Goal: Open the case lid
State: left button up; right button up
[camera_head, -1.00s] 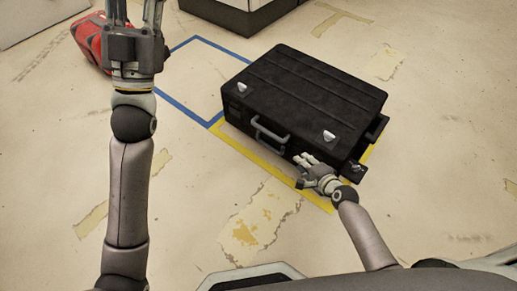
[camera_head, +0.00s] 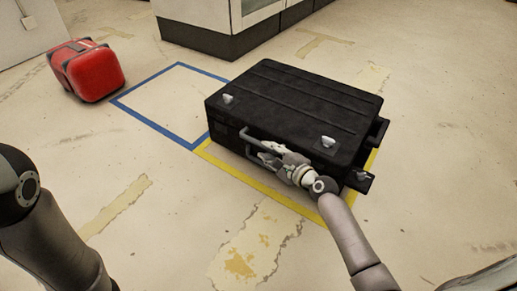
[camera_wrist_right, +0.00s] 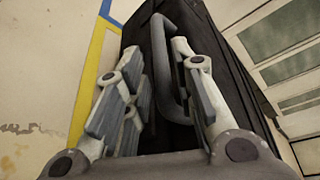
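The black case (camera_head: 300,105) lies flat on the floor with its lid shut, inside a yellow taped outline. Two light metal latches, a left one (camera_head: 228,98) and a right one (camera_head: 328,142), show near its front edge. A grey handle (camera_head: 256,141) stands out from the front side. My right gripper (camera_head: 271,150) is at the right part of this handle. In the right wrist view its fingers (camera_wrist_right: 156,52) are apart, with the handle (camera_wrist_right: 162,62) between them; firm contact cannot be told. My left gripper is out of view; only part of my left arm shows.
A red bag (camera_head: 88,72) lies on the floor at the far left. A blue taped outline (camera_head: 150,84) beside the case is empty. A cabinet with a dark base (camera_head: 235,40) stands behind. The floor to the right is clear.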

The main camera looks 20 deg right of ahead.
aim_at(261, 146)
jog(key=b+x, duration=0.1)
jog(key=x, duration=0.1)
jog(key=b+x, duration=0.1)
jog(key=x, duration=0.1)
jog(key=shift+w+a+f, duration=0.1)
jog(key=shift+w+f, duration=0.15)
jog(key=shift+f, duration=0.05)
jog(key=shift+w+a+b, duration=0.2)
jog(key=shift+w+b, duration=0.1)
jog(key=shift+w, duration=0.35)
jog(key=shift+c, duration=0.3)
grip_shut()
